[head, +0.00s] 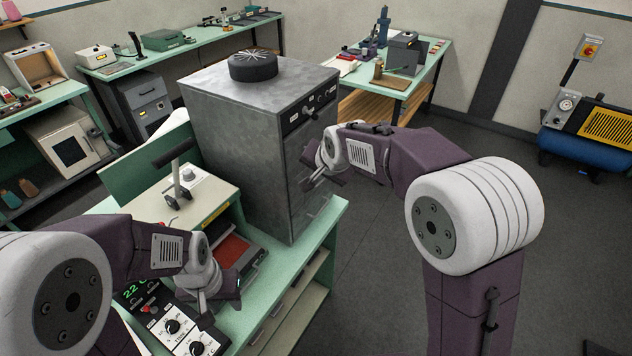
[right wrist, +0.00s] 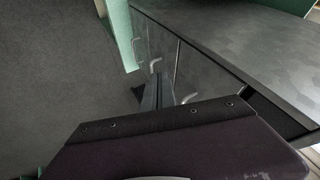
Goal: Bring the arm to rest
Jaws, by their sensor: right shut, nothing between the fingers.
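My right arm reaches in from the right in the head view. Its gripper (head: 316,182) is shut and empty, in front of the door side of the grey metal cabinet (head: 232,135). I cannot tell whether it touches the cabinet. In the right wrist view the dark fingers (right wrist: 158,95) point toward grey fronts with handles (right wrist: 186,98). My left arm comes in from the left. Its gripper (head: 222,300) hangs low over the green bench, beside the control box with dials (head: 170,325); the picture does not show clearly whether its jaws are apart.
A black round part (head: 252,67) sits on top of the cabinet. A cream device with a lever (head: 180,195) and a red-topped tray (head: 234,252) stand on the green bench (head: 318,238). A blue compressor (head: 590,130) stands at the far right. The grey floor (head: 375,250) between is clear.

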